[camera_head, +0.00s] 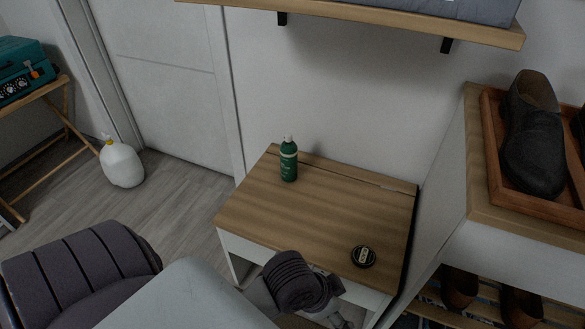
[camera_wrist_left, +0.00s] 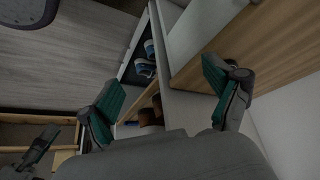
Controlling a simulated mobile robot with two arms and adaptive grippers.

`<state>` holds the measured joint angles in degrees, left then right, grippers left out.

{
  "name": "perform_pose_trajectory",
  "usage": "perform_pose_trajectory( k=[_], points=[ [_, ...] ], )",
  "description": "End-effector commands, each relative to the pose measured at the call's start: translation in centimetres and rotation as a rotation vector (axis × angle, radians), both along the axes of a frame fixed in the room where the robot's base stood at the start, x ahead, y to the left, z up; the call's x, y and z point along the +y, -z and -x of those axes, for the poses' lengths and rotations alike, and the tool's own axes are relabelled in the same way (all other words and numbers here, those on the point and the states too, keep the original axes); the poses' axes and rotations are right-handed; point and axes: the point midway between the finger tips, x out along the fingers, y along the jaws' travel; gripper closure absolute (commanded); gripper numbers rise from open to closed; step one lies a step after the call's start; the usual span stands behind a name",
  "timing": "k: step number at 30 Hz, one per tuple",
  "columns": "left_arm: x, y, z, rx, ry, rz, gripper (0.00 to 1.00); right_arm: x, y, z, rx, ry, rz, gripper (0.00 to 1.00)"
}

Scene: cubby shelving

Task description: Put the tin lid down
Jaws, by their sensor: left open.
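A small round black tin lid with a pale label (camera_head: 363,256) lies flat at the near right part of the desk top (camera_head: 320,205). Whether a tin is under it I cannot tell. My left gripper (camera_head: 342,317) shows only in part at the bottom of the head view, in front of the desk's near edge, apart from the lid. In the left wrist view its two green-padded fingers (camera_wrist_left: 162,80) are spread wide with nothing between them. A dark piece with a green pad at that view's lower left may be my right gripper (camera_wrist_left: 40,146).
A green bottle (camera_head: 289,160) stands at the desk's back left. A wall shelf (camera_head: 400,22) overhangs behind. A cabinet with a shoe tray (camera_head: 487,135) rises close on the right. A white jug (camera_head: 121,164) is on the floor. The desk's middle is clear.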

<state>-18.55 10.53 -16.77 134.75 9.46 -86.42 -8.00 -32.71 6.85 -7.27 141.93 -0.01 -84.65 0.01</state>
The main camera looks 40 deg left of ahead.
Motion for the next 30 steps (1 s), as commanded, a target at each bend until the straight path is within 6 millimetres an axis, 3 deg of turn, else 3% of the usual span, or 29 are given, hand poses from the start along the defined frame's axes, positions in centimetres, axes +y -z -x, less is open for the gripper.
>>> perform_pose_trajectory(
  k=[1, 4, 9, 26, 30],
  points=[
    [1.8, 0.3, 1.5, 0.019, -0.096, -0.005, 0.1, 0.0, 0.0, 0.0, 0.0, 0.0, 0.0, 0.71],
    [4.9, 0.5, 3.5, 0.038, -0.246, -0.032, 0.1, 0.0, 0.0, 0.0, -0.001, 0.0, 0.0, 0.71],
    [7.4, 0.5, 5.0, 0.047, -0.355, -0.062, 0.1, 0.0, 0.0, 0.0, -0.001, 0.0, 0.0, 0.71],
    [7.4, 0.5, 5.0, 0.05, -0.357, -0.064, 0.1, 0.1, 0.0, -0.1, -0.001, -0.001, -0.002, 0.71],
    [7.3, 1.6, 4.4, 0.07, -0.355, -0.069, 0.1, 0.2, 1.1, -0.7, 0.021, -0.002, 0.0, 0.71]
  ],
)
